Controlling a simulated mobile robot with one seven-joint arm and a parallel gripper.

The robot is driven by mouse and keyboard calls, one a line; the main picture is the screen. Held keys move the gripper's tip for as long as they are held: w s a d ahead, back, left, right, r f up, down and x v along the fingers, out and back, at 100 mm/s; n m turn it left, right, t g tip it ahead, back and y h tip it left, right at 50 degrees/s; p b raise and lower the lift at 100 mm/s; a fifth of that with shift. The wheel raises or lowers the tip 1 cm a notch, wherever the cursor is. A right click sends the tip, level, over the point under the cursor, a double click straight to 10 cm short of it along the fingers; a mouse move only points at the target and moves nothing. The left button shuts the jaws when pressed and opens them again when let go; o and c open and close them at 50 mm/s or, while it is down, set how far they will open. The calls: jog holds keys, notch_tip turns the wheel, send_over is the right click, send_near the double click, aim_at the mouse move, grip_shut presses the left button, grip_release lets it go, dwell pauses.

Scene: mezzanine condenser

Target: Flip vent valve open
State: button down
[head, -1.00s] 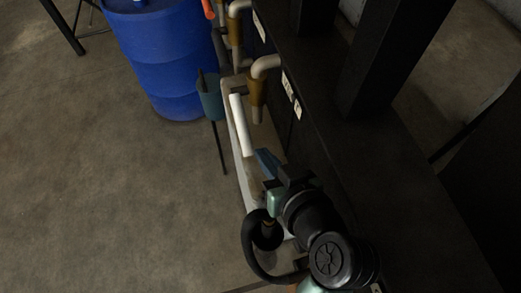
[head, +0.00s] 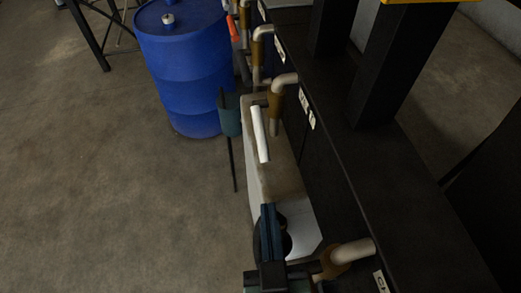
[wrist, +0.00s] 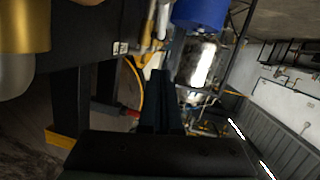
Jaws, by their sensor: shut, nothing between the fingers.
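My gripper (head: 268,222) is at the bottom centre of the head view, over the near end of a pale trough, with its dark blue fingers together and empty. The fingers also show in the wrist view (wrist: 165,105). I cannot tell for sure which part is the vent valve. A pale pipe with a brown fitting (head: 338,260) is just right of my gripper, apart from the fingers. An orange-red handle (head: 232,28) shows among the far pipes. A small red part (wrist: 131,112) shows left of the fingers in the wrist view.
A blue drum (head: 185,75) stands at upper left. A teal funnel (head: 230,118) on a thin stand is beside the trough (head: 262,178); a white bar (head: 260,134) lies over the trough. A black frame (head: 375,165) with labelled pipes runs along the right. The left floor is clear.

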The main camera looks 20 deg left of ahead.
jog(key=shift+s+d+f, duration=0.15)
jog(key=shift+s+d, duration=0.05)
jog(key=shift+s, duration=0.35)
jog(key=shift+s+d+f, duration=0.1)
jog(key=shift+s+d, duration=0.1)
jog(key=shift+s, duration=0.3)
jog(key=shift+w, duration=0.1)
jog(key=p, duration=0.1)
send_near(261, 138)
jog(key=w+a+r, duration=0.2)
jog(key=w+r, duration=0.1)
jog(key=w, duration=0.1)
jog(key=shift+w+a+f, duration=0.15)
jog(key=shift+w+f, duration=0.05)
jog(key=shift+f, duration=0.45)
jog(key=shift+w+a+f, duration=0.1)
jog(key=shift+w+f, duration=0.15)
jog(key=shift+f, duration=0.45)
jog(key=shift+w+a+f, duration=0.15)
jog(key=shift+w+f, duration=0.05)
jog(key=shift+f, duration=0.45)
jog(key=shift+f+b, duration=0.1)
jog(key=shift+b, duration=0.2)
